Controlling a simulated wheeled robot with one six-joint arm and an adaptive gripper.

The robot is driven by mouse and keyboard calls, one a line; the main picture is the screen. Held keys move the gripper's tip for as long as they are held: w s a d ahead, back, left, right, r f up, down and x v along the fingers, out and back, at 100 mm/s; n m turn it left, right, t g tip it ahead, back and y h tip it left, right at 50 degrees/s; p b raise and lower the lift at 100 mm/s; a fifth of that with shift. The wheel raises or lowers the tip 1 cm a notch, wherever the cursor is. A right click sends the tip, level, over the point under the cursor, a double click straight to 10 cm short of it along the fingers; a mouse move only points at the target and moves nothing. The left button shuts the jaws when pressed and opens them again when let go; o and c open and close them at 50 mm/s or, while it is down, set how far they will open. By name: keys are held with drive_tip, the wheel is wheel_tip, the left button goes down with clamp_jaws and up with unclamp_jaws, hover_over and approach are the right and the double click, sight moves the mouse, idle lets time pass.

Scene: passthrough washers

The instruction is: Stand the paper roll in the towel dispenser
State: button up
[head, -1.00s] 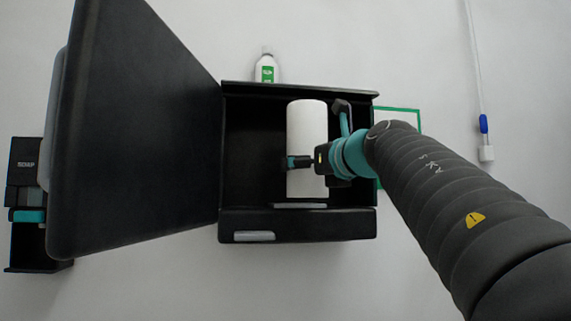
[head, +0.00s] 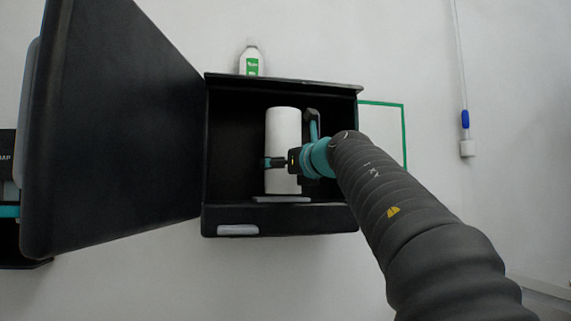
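The white paper roll (head: 281,125) is upright inside the black towel dispenser (head: 280,222), near the middle of its opening. Its lower end is close to a grey plate (head: 282,199) at the dispenser's floor; I cannot tell if they touch. The dispenser's door (head: 110,130) stands open to the left. My gripper (head: 279,162) is at the roll's lower half, with a dark finger across the front of the roll. The other finger is hidden, so I cannot tell whether it is shut on the roll.
A white bottle with a green label (head: 251,60) stands on top of the dispenser. A soap dispenser (head: 8,210) is partly hidden behind the open door at the left. A green frame (head: 404,135) and a hanging cord with a blue part (head: 465,119) are on the wall at the right.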

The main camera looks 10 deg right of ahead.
drive_tip(key=shift+w+p, duration=0.45)
drive_tip(key=shift+w, duration=2.05)
drive_tip(key=shift+f+b, duration=0.3)
drive_tip(key=shift+f, duration=0.3)
drive_tip(key=o, duration=1.2)
drive_tip(key=shift+o, duration=0.2)
drive_tip(key=shift+f, duration=0.15)
drive_tip(key=shift+s, duration=0.15)
drive_tip(key=v, duration=1.1)
drive_tip(key=shift+s+d, duration=0.15)
drive_tip(key=shift+s, duration=0.25)
